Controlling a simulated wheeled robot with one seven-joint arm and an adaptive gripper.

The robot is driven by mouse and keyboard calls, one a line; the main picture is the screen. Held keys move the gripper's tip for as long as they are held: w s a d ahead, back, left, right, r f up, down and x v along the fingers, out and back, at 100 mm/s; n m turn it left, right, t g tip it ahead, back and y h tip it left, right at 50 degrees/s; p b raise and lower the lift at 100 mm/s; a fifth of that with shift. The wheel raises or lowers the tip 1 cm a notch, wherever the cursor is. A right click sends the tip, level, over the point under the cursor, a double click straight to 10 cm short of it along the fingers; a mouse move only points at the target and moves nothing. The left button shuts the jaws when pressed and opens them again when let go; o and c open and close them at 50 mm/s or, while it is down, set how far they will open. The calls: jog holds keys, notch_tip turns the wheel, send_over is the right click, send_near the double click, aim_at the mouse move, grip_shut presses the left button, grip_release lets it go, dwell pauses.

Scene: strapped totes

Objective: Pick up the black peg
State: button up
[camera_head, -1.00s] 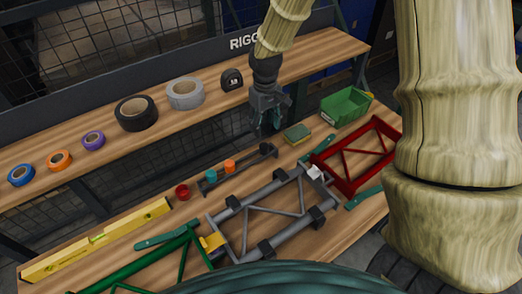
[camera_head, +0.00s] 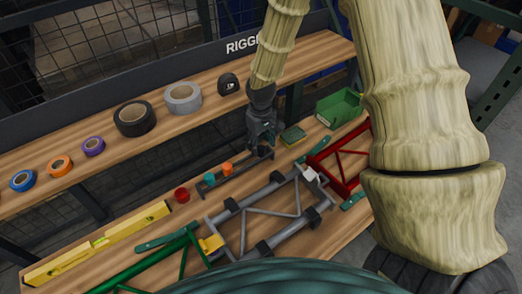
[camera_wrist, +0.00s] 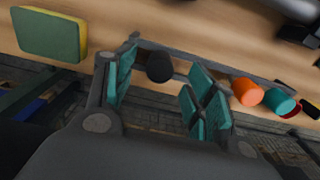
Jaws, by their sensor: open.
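The black peg (camera_wrist: 159,67) stands at one end of a dark grey rack, its round top seen from above in the wrist view. In the head view it is mostly hidden by my gripper (camera_head: 262,150). In the wrist view my gripper (camera_wrist: 160,92) is open, with teal finger pads on either side of the peg. The peg shows in the gap between the pads, nearer the left one; I cannot tell whether either pad touches it. The rack (camera_head: 240,171) also holds an orange peg (camera_head: 227,169) and a teal peg (camera_head: 209,179).
A red peg (camera_head: 181,195) is at the rack's far end. A green and yellow sponge (camera_head: 292,135) lies right of my gripper, with a green bin (camera_head: 339,108) beyond. A grey frame (camera_head: 270,215) lies in front. Tape rolls (camera_head: 134,118) sit on the shelf behind.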

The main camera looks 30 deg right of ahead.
aim_at(261, 148)
jog(key=shift+f+p, duration=0.45)
jog(key=shift+f, duration=1.2)
jog(key=c, duration=1.2)
